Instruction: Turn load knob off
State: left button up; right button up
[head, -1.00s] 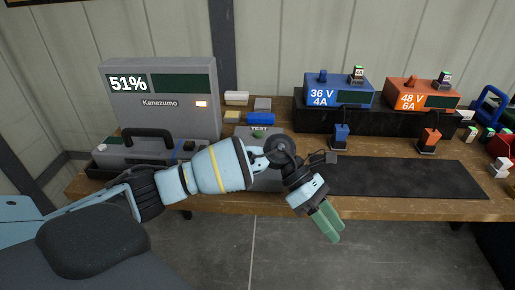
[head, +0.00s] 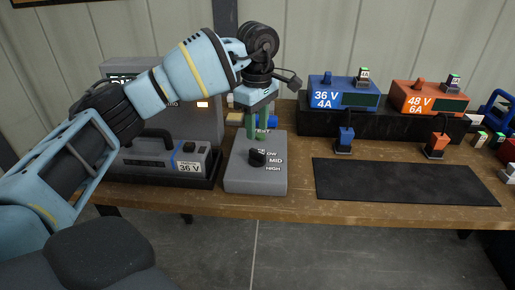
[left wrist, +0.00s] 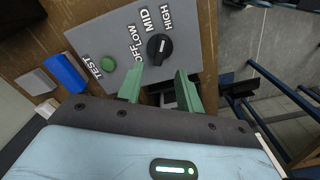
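The load knob (head: 257,157) is a black dial on the sloped face of a grey test box (head: 254,182). LOW, MID and HIGH labels curve beside it. The left wrist view also shows the knob (left wrist: 159,48), with an OFF label and a white mark that appears to point toward the MID–HIGH side. My left gripper (head: 257,124) points down over the back of the box, behind the knob, partly hiding the TEST label. Its green fingers (left wrist: 160,88) are apart with nothing between them, and appear clear of the knob. My right gripper is not in view.
A grey 36 V battery case (head: 160,156) with a handle stands left of the box. A black mat (head: 405,181) lies to the right. A green TEST button (left wrist: 108,63) is near the fingers.

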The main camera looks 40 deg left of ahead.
aim_at(257, 151)
pick_arm(q)
notch_tip(257, 151, down, 7)
jog(key=shift+f, duration=0.15)
jog(key=shift+c, duration=0.3)
grip_shut()
